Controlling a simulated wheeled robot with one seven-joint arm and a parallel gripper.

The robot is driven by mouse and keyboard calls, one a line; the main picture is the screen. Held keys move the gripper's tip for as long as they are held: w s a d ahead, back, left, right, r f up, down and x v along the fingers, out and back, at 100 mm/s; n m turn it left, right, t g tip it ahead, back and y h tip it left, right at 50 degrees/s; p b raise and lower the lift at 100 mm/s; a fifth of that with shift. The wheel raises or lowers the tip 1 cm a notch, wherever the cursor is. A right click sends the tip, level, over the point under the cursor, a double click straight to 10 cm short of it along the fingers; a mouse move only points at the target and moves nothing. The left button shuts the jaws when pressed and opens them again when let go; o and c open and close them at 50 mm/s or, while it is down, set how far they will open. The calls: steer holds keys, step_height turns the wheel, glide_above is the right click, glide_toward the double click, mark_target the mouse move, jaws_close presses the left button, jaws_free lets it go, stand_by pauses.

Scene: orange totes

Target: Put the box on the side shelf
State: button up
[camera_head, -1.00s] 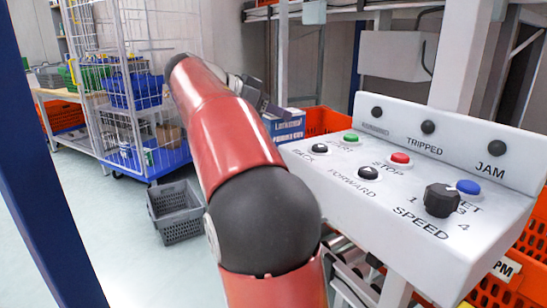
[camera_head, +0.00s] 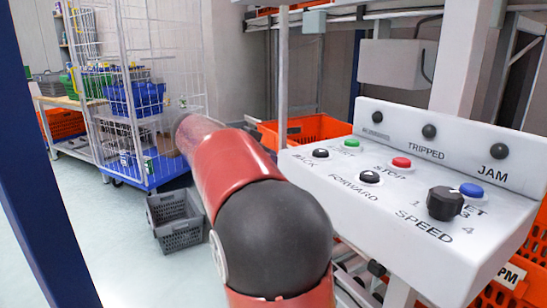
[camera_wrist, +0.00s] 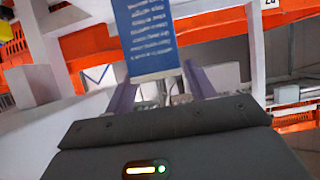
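The box (camera_wrist: 148,38) is blue with lines of white print and a pale lower edge. It shows in the wrist view between the two fingers of my gripper (camera_wrist: 160,88), and they appear shut on it. The box's far part runs out of the top of that view. In the head view my red arm reaches away from the camera, and both gripper and box are hidden there. I cannot tell which surface is the side shelf; orange and white shelving (camera_wrist: 215,27) shows behind the box in the wrist view.
A white control panel (camera_head: 400,205) with buttons and a knob stands right of my arm. An orange tote (camera_head: 320,128) is behind it. A grey basket (camera_head: 178,238) sits on the floor at left, before a wire cage trolley (camera_head: 145,183). A blue post (camera_head: 35,190) stands at far left.

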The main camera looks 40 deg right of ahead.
steer(key=shift+o, duration=0.8)
steer(key=v, duration=1.2)
steer(key=s+a+f+n+t+y, duration=0.3)
steer(key=s+a+f+n+y, duration=0.3)
steer(key=s+a+f+n, duration=0.2)
steer(key=s+a+f+n+t+y, duration=0.4)
steer(key=s+a+f+n+y, duration=0.2)
steer(key=s+f+n, duration=0.5)
step_height(320, 180, down, 4)
steer(key=shift+s+a+f+n+y, duration=0.3)
steer(key=shift+s+a+y, duration=0.1)
steer(key=shift+s+a, duration=0.75)
steer(key=shift+w+r, duration=0.1)
